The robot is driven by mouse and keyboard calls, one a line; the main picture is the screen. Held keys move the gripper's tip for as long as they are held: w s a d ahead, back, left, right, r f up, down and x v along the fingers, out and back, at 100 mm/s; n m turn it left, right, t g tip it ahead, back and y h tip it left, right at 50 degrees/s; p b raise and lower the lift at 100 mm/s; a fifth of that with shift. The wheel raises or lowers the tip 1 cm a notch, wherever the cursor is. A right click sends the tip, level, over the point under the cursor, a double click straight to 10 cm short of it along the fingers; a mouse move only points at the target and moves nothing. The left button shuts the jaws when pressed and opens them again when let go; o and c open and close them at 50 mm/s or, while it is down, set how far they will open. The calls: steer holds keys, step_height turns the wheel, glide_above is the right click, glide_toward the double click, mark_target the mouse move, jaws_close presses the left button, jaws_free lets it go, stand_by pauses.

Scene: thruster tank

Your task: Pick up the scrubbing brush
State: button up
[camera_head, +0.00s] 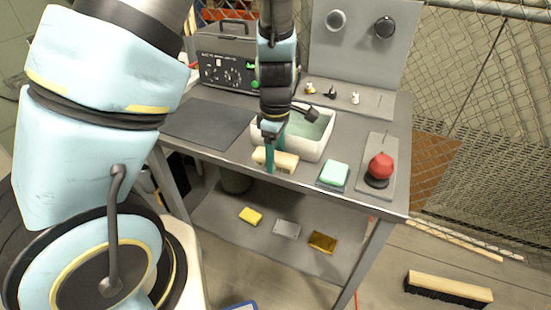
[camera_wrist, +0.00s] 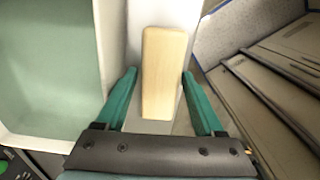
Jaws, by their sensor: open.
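The scrubbing brush (camera_head: 288,163), a pale wooden block, lies at the front edge of the grey workbench (camera_head: 215,151), just in front of the white basin (camera_head: 315,149). In the wrist view its smooth wooden back (camera_wrist: 165,75) shows lengthwise between the fingers; its bristles are hidden there. My gripper (camera_head: 273,161) is open and points down at the brush. In the wrist view the teal fingers of my gripper (camera_wrist: 160,76) stand on either side of the block, with a small gap at the left. I cannot tell if the right finger touches.
The basin wall is close beside my left finger in the wrist view. A green sponge (camera_head: 334,173) and a red ball-shaped part (camera_head: 381,166) sit to the right. A control box (camera_head: 225,70) stands at the back. A broom head (camera_head: 448,289) lies on the floor.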

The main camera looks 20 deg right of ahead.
mark_target(276, 155)
steer(key=shift+c, duration=0.3)
jaws_close()
stand_by(0.3)
step_height(276, 155, up, 10)
steer(key=shift+f, duration=0.1)
steer(key=shift+c, duration=1.1)
jaws_free()
steer(key=c, duration=0.7)
